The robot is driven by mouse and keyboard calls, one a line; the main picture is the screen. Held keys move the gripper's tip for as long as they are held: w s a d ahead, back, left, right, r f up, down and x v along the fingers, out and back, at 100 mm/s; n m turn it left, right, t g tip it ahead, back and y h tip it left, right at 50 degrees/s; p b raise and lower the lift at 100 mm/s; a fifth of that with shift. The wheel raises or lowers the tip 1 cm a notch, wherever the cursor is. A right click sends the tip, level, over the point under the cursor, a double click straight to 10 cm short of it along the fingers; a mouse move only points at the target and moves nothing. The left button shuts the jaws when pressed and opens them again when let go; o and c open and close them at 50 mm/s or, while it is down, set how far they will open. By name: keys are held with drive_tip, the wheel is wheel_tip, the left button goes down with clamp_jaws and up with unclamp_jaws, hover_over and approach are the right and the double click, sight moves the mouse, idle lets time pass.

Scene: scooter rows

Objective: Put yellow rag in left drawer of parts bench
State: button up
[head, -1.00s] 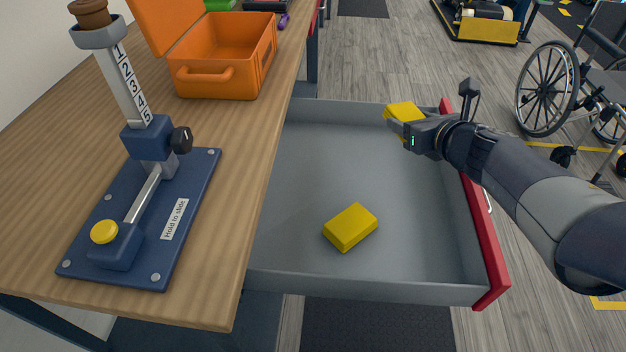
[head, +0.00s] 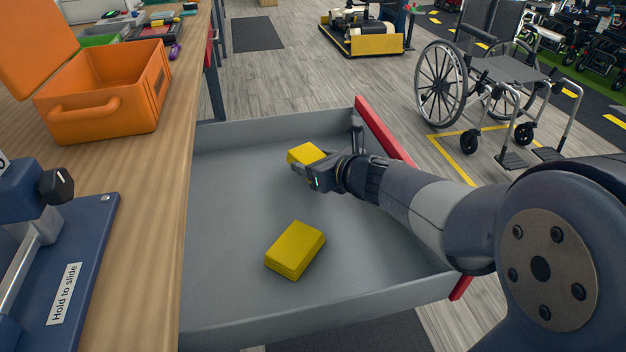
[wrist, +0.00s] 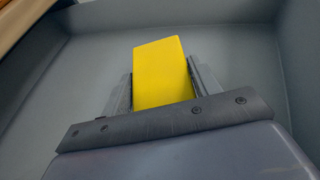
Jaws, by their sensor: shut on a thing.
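My gripper (head: 305,170) is shut on a yellow rag (head: 304,153), a folded block shape, over the far part of the open drawer. In the wrist view the rag (wrist: 161,72) sits between the two fingers, with the grey drawer floor behind it. I cannot tell whether the rag touches the floor. A second yellow folded rag (head: 295,250) lies on the floor of the drawer, nearer the front of the picture and apart from my gripper. The drawer (head: 225,205) is grey with a red front (head: 383,130) and is pulled out from the wooden parts bench (head: 150,220).
An open orange case (head: 110,95) and a blue device labelled "Hold to slide" (head: 75,250) stand on the bench. A wheelchair (head: 490,85) stands on the floor at the right. The drawer floor between the rags is clear.

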drive_tip(key=shift+f+b, duration=0.65)
drive_tip(key=shift+f, duration=0.95)
drive_tip(key=shift+f, duration=0.1)
drive_tip(key=shift+f+b, duration=0.1)
drive_tip(key=shift+b, duration=0.2)
drive_tip(key=o, duration=0.9)
drive_tip(key=shift+o, duration=0.2)
drive_tip(key=shift+s+d+r+p, duration=0.2)
drive_tip(key=shift+r+p, duration=0.25)
drive_tip(key=shift+p, duration=0.05)
drive_tip(key=p+v, duration=0.3)
drive_tip(key=v, duration=0.8)
drive_tip(key=shift+s+d, duration=0.1)
drive_tip(key=shift+s, duration=0.1)
